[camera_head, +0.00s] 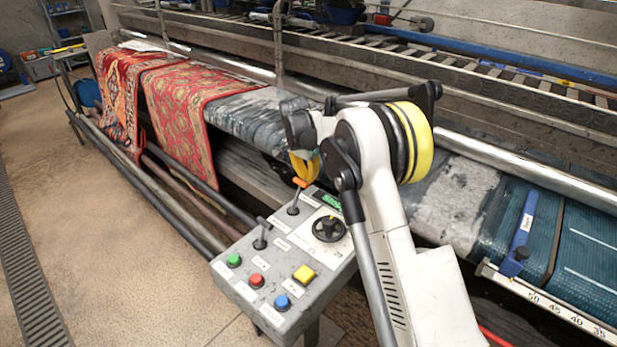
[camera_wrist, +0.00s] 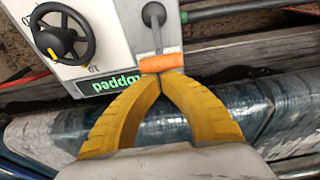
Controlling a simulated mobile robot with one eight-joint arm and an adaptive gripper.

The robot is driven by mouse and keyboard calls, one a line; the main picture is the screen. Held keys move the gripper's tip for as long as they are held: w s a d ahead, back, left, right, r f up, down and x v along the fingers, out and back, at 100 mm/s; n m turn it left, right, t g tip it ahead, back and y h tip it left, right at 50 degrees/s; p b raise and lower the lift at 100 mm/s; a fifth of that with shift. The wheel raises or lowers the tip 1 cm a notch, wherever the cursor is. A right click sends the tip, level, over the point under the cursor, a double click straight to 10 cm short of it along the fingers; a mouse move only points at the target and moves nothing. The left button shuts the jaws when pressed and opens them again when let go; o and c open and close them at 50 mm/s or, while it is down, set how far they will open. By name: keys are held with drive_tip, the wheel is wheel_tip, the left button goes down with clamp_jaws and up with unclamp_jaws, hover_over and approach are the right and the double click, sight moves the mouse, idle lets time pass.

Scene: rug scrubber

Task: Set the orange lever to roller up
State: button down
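The orange lever (camera_head: 300,183) stands at the back of the grey control panel (camera_head: 243,290), its orange grip on a dark stem. In the wrist view the orange grip (camera_wrist: 161,63) lies crosswise right at my fingertips, its stem running up to a round base. My gripper (camera_head: 305,179) points down at the lever from above. In the wrist view its two yellow fingers (camera_wrist: 159,76) curve in and their tips meet at the near edge of the grip. The gripper looks shut, with nothing visible between the tips. I cannot tell whether the tips touch the grip.
The roller machine with red rugs (camera_head: 180,105) runs close behind. Open floor (camera_head: 90,220) lies left.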

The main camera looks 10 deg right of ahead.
drive_tip(key=shift+s+a+r, duration=0.1)
drive_tip(key=shift+s+a+r+t+h, duration=0.25)
drive_tip(key=shift+s+a+t+h, duration=0.1)
drive_tip(key=shift+a+h, duration=0.15)
drive_tip(key=shift+s+a+r+t+h, duration=0.25)
drive_tip(key=shift+s+a+t+h, duration=0.1)
drive_tip(key=shift+a+h, duration=0.1)
drive_tip(key=s+a+t+h, duration=0.1)
drive_tip(key=s+a+h, duration=0.1)
drive_tip(key=shift+a+r+t+h, duration=0.25)
drive_tip(key=shift+a+r+t, duration=0.1)
drive_tip(key=shift+r+t, duration=0.05)
drive_tip(key=shift+s+a+f, duration=0.15)
drive_tip(key=shift+s+a, duration=0.45)
drive_tip(key=shift+a, duration=0.2)
drive_tip(key=shift+s+a+f, duration=0.1)
drive_tip(key=shift+s+a, duration=0.45)
drive_tip(key=shift+a, duration=0.25)
drive_tip(key=p+v, duration=0.4)
drive_tip(key=v, duration=0.5)
drive_tip(key=shift+r, duration=0.4)
